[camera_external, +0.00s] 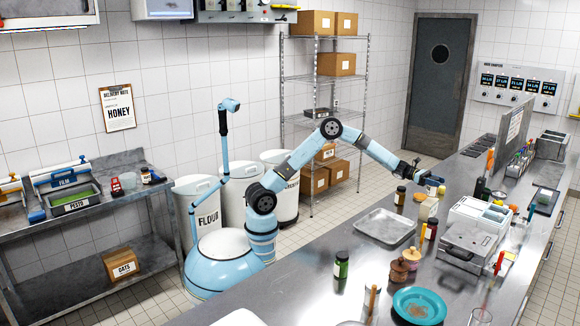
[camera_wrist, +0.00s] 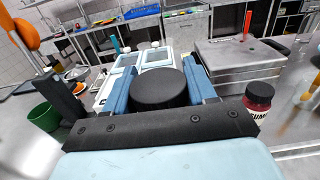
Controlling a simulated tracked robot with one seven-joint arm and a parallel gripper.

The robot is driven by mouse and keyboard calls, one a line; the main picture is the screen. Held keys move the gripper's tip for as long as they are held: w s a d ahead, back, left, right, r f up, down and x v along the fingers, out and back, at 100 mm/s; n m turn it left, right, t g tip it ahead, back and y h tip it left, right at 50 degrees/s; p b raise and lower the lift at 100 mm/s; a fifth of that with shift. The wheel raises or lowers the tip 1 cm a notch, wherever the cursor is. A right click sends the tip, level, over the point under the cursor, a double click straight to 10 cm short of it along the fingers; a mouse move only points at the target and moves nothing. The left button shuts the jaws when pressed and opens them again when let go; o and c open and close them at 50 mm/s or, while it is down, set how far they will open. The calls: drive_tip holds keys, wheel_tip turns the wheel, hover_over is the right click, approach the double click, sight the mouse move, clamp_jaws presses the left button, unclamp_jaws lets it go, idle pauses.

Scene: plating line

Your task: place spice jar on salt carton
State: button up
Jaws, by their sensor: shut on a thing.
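My gripper (camera_external: 432,181) is above the counter, and its blue fingers (camera_wrist: 158,88) are shut on the spice jar. The jar's round black lid (camera_wrist: 160,90) shows between the fingers in the wrist view; its body is hidden. In the external view a small pale carton (camera_external: 427,210), likely the salt carton, stands just below my gripper. Its label is too small to read. Whether the jar's base touches the carton cannot be told. The carton is hidden in the wrist view.
A red-labelled, black-lidded jar (camera_wrist: 258,97) stands to the right of my gripper; another dark-lidded jar (camera_external: 400,195) is at left in the external view. A metal tray (camera_external: 385,227), grey hinged appliance (camera_external: 470,245) and white container unit (camera_external: 482,213) are near. Bare counter lies at front left.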

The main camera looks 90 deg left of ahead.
drive_tip(key=shift+f, duration=1.5)
drive_tip(key=o, duration=1.5)
drive_tip(key=shift+f, duration=0.1)
drive_tip(key=shift+c, duration=0.2)
